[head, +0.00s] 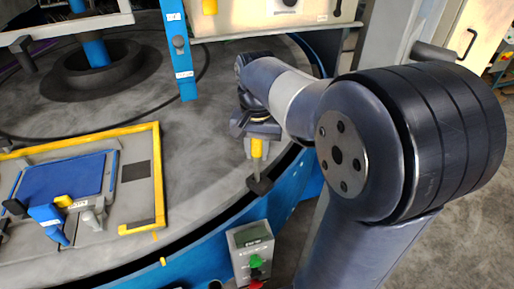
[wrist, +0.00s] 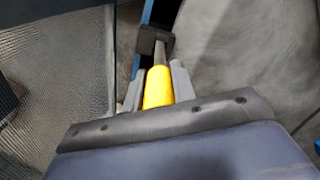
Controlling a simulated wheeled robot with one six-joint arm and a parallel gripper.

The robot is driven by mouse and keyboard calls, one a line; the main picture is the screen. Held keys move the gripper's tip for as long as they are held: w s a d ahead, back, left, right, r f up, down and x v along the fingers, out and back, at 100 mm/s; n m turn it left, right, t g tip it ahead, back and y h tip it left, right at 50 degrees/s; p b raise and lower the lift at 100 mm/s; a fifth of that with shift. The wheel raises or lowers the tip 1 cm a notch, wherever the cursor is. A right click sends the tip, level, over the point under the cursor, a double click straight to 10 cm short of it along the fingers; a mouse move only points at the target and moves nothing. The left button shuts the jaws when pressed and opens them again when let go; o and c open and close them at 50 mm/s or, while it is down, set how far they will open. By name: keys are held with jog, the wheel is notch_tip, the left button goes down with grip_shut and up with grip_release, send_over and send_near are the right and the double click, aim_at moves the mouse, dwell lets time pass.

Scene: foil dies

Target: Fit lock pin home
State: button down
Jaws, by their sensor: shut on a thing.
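The lock pin shows as a yellow handle (head: 257,148) with a thin grey shaft, and the handle is also in the wrist view (wrist: 158,88). My gripper (head: 256,138) is shut on the yellow handle, with one grey finger on each side of it in the wrist view (wrist: 157,80). The shaft points down to a dark block (head: 260,186) at the edge of the round grey table. In the wrist view the shaft meets this dark block (wrist: 154,42). I cannot tell how deep the shaft sits in it.
The round grey table (head: 205,160) has a blue rim. A yellow-framed fixture (head: 158,185) with a blue plate (head: 65,180) lies at left. A blue post (head: 178,45) stands behind. A control box (head: 252,245) with green and red buttons stands below the rim.

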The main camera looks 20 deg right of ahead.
aim_at(257, 169)
jog(key=shift+f+b, duration=2.55)
jog(key=shift+f, duration=1.35)
jog(key=c, duration=1.1)
grip_release()
notch_tip(257, 169, up, 11)
jog(key=shift+f+p, duration=0.1)
jog(key=shift+p, duration=0.3)
notch_tip(257, 169, down, 11)
jog(key=shift+r, duration=0.65)
